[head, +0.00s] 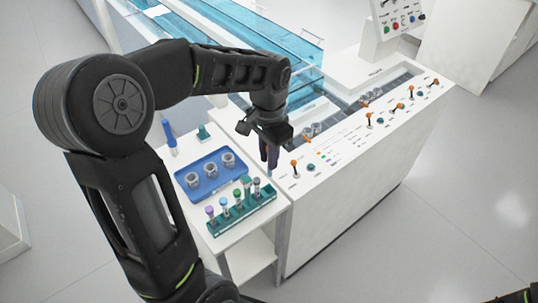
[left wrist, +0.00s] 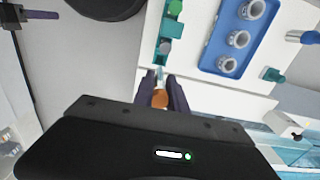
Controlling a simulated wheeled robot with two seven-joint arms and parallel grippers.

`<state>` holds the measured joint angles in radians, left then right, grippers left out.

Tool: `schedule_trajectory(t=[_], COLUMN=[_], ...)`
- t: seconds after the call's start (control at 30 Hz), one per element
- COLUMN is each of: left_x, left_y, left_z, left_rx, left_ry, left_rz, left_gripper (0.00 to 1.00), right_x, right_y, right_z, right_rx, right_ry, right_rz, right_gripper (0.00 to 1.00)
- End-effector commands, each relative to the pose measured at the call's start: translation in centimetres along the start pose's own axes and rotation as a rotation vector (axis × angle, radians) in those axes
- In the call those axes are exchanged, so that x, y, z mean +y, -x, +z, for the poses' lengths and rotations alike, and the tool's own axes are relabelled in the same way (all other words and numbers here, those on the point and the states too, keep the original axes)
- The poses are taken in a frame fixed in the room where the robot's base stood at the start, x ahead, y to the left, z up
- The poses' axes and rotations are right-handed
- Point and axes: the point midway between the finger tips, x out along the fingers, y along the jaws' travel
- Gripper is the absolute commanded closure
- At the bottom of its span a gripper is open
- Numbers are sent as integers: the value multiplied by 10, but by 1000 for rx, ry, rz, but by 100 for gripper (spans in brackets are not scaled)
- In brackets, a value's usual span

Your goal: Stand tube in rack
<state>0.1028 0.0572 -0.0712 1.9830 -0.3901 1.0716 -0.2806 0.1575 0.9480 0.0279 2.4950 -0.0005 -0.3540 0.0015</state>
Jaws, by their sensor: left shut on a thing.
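My left gripper (head: 270,164) is above the small white side table, close to the right end of the green rack (head: 236,223). In the left wrist view, the left gripper (left wrist: 160,88) is shut on an orange-capped tube (left wrist: 159,99), whose narrow bluish tip points toward the table. In the head view the fingers mostly hide this tube. The rack holds several upright tubes with purple, green and grey caps. Part of the rack also shows in the left wrist view (left wrist: 158,60), beyond the fingertips. The held tube looks apart from it.
A blue tray (head: 192,191) with three ring-shaped holders lies behind the rack. A blue marker-like item (head: 170,137) and a small teal block (head: 203,133) stand farther back. The white track machine (head: 345,180) with orange-topped levers adjoins the table on the right.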

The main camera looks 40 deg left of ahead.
Motion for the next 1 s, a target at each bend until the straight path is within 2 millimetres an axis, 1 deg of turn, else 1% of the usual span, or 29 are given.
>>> schedule_trajectory(t=[0.53, 0.7, 1.0], left_x=[0, 0, 0], left_y=[-42, -47, -46], left_z=[0, 0, 0], left_rx=[-2, -1, -1], left_ry=[1, 1, 1], left_rz=[1, 0, 0], left_gripper=[100, 100, 100], right_x=[12, 13, 13], right_y=[-31, -35, -34], right_z=[-1, -1, -1], right_rx=[3, 4, 4], right_ry=[1, 1, 1], right_rz=[-1, -1, -1], right_gripper=[62, 62, 62])
